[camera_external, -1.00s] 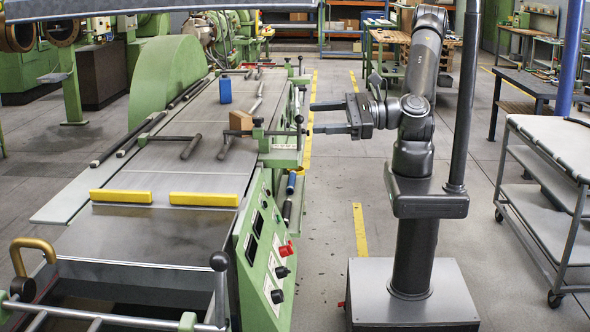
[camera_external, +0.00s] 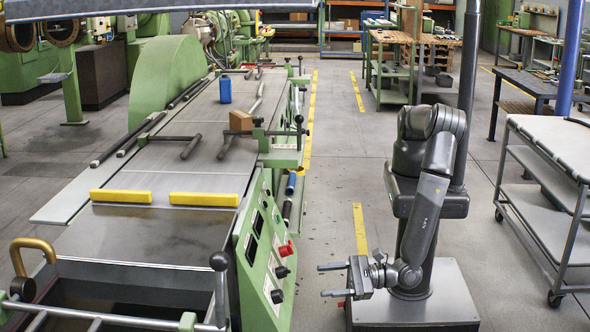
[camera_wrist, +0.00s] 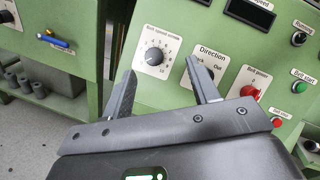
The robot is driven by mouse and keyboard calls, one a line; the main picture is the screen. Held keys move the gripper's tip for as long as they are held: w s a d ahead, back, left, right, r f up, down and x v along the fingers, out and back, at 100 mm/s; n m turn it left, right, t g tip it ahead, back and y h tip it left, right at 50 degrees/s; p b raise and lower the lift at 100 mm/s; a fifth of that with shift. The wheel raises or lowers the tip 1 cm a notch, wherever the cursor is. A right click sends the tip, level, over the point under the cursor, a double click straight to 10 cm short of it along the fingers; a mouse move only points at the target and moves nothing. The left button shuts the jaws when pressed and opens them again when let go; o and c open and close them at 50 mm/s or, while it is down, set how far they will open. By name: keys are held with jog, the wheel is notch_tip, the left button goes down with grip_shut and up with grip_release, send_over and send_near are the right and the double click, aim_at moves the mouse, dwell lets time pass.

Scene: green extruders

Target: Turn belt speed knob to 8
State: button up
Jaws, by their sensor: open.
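The belt speed knob (camera_wrist: 155,57) is a round black dial on a white plate numbered up to 10, in the upper middle of the wrist view. Its pointer is too small to read. In the external view it is the nearest black knob (camera_external: 277,296) on the green panel's sloped face. My gripper (camera_external: 321,281) is open and empty, to the right of the panel and apart from it, fingers pointing at it. In the wrist view my gripper (camera_wrist: 160,65) has its two fingertips on either side of the dial's lower area, with nothing between them.
Beside the speed knob are the direction switch (camera_wrist: 201,75), partly hidden by my right finger, and the red belt power knob (camera_wrist: 250,91). Green belt start (camera_wrist: 290,88) and red stop (camera_wrist: 276,122) buttons are further right. The floor between panel and base is clear.

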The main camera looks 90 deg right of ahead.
aim_at(283, 296)
jog(key=w+f, duration=0.1)
jog(key=w, duration=0.2)
jog(key=w+a+f, duration=0.1)
jog(key=w, duration=0.3)
jog(key=w+a+f, duration=0.1)
jog(key=w+f, duration=0.1)
jog(key=w, duration=0.1)
jog(key=shift+w, duration=0.3)
jog(key=shift+c, duration=0.2)
jog(key=c, duration=0.9)
